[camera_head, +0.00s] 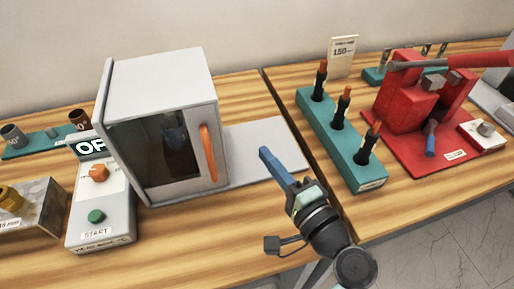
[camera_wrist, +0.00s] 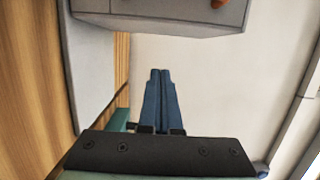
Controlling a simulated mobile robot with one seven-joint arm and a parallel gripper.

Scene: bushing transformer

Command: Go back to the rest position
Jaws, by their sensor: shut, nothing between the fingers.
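My gripper (camera_head: 266,156) is shut and empty, with its blue fingers pressed together. In the head view it hangs over the wooden table near the gap between the two tables, right of a grey cabinet. The grey cabinet (camera_head: 164,88) has a dark glass door, shut, with an orange handle (camera_head: 208,152). My arm reaches in from the bottom right of the head view.
A control box (camera_head: 98,208) with an orange knob and a green START button stands left of the cabinet. A teal rack (camera_head: 340,150) holding 3 dark bushings with orange tips is right of my gripper. A red press (camera_head: 405,100) stands further right. A grey plate (camera_head: 262,145) lies beside the cabinet.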

